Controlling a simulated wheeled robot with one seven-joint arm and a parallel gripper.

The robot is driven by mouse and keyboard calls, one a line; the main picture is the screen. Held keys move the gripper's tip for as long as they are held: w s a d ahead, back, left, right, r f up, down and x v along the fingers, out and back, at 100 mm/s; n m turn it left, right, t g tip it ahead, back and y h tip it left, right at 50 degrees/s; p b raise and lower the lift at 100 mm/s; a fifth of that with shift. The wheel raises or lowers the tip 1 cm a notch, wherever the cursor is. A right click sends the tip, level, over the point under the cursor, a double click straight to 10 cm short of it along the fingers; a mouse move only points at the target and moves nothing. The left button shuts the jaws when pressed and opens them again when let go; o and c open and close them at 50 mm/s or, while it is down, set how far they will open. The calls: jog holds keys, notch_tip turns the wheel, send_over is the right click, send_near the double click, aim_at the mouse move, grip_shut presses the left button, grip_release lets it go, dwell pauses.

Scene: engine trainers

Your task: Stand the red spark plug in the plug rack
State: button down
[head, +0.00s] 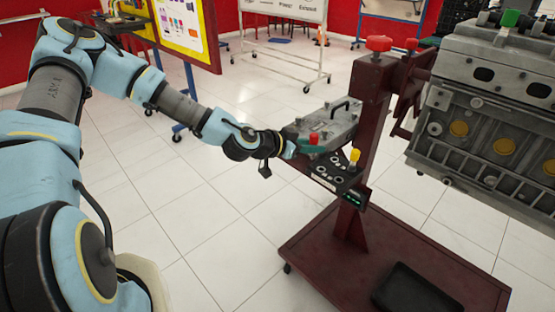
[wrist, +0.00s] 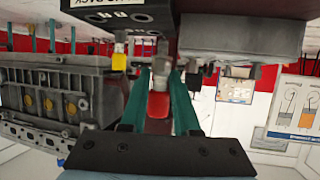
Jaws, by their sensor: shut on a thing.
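The red spark plug (head: 314,138) is between the teal fingers of my gripper (head: 306,148), which is shut on it. In the wrist view, which looks upside down, the red plug (wrist: 158,104) sits between the two fingers (wrist: 160,78) with its metal end pointing toward the rack side. The dark plug rack (head: 325,178) is just right of and below my gripper in the head view. A yellow plug (head: 354,156) stands upright in it, also seen in the wrist view (wrist: 119,60). I cannot tell whether the red plug touches the rack.
A grey case with a black handle (head: 333,122) lies right behind the rack. The dark red stand post (head: 368,95) rises beside it, with the engine block (head: 480,110) at right. A green plug (head: 509,18) is on the engine top. A black tray (head: 412,289) lies on the stand base.

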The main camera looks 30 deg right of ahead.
notch_tip(320, 180, up, 3)
jog(key=s+d+m+g, duration=0.2)
jog(key=s, duration=0.1)
jog(key=shift+w+f+b, duration=0.2)
jog(key=shift+f+b, duration=1.75)
jog(key=shift+f, duration=0.85)
jog(key=shift+a+r, duration=0.1)
jog(key=shift+r, duration=0.05)
jog(key=shift+f, duration=0.2)
jog(key=shift+f+b, duration=0.45)
jog(key=shift+b, duration=0.2)
jog(key=shift+f+b, duration=0.3)
jog(key=c, duration=0.6)
grip_release()
